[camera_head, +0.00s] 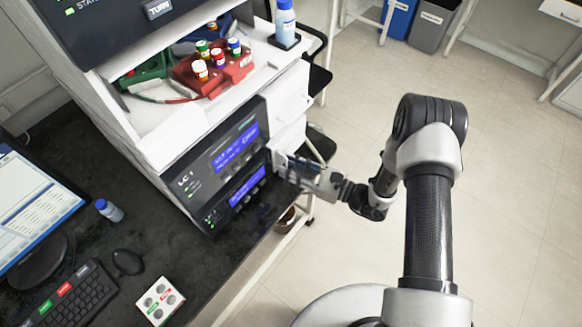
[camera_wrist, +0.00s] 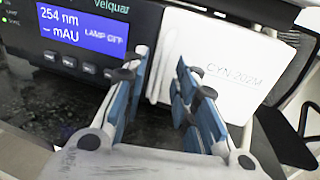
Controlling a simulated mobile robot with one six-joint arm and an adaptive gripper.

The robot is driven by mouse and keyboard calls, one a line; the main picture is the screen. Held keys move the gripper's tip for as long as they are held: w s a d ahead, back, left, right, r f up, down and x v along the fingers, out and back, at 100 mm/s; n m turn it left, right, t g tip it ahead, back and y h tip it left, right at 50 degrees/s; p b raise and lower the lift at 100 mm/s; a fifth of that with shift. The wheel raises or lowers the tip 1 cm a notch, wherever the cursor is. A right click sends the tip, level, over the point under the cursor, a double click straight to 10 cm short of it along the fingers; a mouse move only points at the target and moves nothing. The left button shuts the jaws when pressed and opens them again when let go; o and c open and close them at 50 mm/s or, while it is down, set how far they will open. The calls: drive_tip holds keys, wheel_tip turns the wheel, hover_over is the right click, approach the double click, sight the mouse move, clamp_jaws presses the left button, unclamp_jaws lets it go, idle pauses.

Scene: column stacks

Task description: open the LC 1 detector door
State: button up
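The LC 1 stack (camera_head: 222,165) has dark front panels with blue screens. Its lower detector panel (camera_wrist: 85,35) reads 254 nm, mAU and LAMP OFF in the wrist view. The white detector door (camera_wrist: 225,70), marked CYN-202M, is beside that panel and looks closed. A raised upright white handle (camera_wrist: 164,68) runs along its left edge. My gripper (camera_wrist: 162,62) is open, with blue-padded fingers on either side of the handle. I cannot tell whether they touch it. In the head view my gripper (camera_head: 285,168) is in front of the stack's right side and hides much of the door.
A red rack (camera_head: 212,70) with several capped vials and a bottle (camera_head: 285,20) stand on the stack. A monitor (camera_head: 30,205), keyboard (camera_head: 70,300), mouse (camera_head: 128,262) and small bottle (camera_head: 109,210) are on the dark bench. The floor (camera_head: 520,200) at right is clear.

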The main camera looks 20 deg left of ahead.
drive_tip(key=shift+a, duration=0.2)
clamp_jaws()
idle(0.7)
